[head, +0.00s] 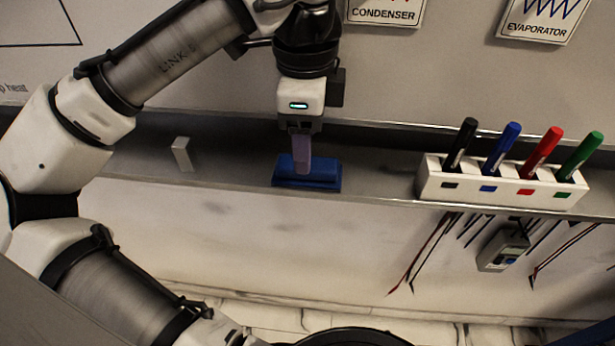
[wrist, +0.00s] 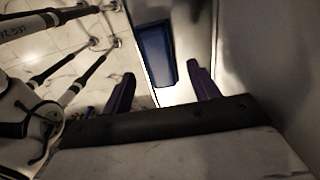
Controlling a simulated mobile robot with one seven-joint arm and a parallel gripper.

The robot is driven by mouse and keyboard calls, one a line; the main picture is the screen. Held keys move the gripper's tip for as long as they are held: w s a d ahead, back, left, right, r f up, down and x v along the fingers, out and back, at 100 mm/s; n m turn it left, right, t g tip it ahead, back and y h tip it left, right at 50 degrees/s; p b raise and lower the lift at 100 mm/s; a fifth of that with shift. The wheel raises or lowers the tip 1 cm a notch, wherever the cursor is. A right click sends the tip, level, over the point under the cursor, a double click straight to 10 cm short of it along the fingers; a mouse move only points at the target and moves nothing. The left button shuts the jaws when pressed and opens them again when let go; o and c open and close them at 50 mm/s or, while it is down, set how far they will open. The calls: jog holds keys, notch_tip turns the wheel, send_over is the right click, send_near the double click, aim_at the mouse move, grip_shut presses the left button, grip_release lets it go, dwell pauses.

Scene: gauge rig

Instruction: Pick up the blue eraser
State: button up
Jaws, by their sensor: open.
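The blue eraser (head: 325,178) lies on the narrow ledge below the whiteboard. It also shows in the wrist view (wrist: 156,54), ahead of and between the two fingers. My gripper (head: 301,170) points down over the eraser in the head view, and its purple finger covers part of it. In the wrist view my gripper (wrist: 160,82) has its fingers spread apart with nothing between the tips. I cannot tell from the head view whether a finger touches the eraser.
A white holder (head: 432,187) with black, blue, red and green markers stands on the ledge (head: 375,180) at the right. A small pale block (head: 182,154) stands on the ledge at the left. A meter (head: 503,248) and cables hang below. The ledge is clear on both sides of the eraser.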

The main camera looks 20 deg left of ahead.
aim_at(325, 174)
jog(key=shift+d+f+b, duration=0.1)
jog(key=shift+f+b, duration=1.55)
jog(key=shift+f, duration=0.35)
jog(key=c, duration=1.1)
jog(key=shift+r, duration=0.1)
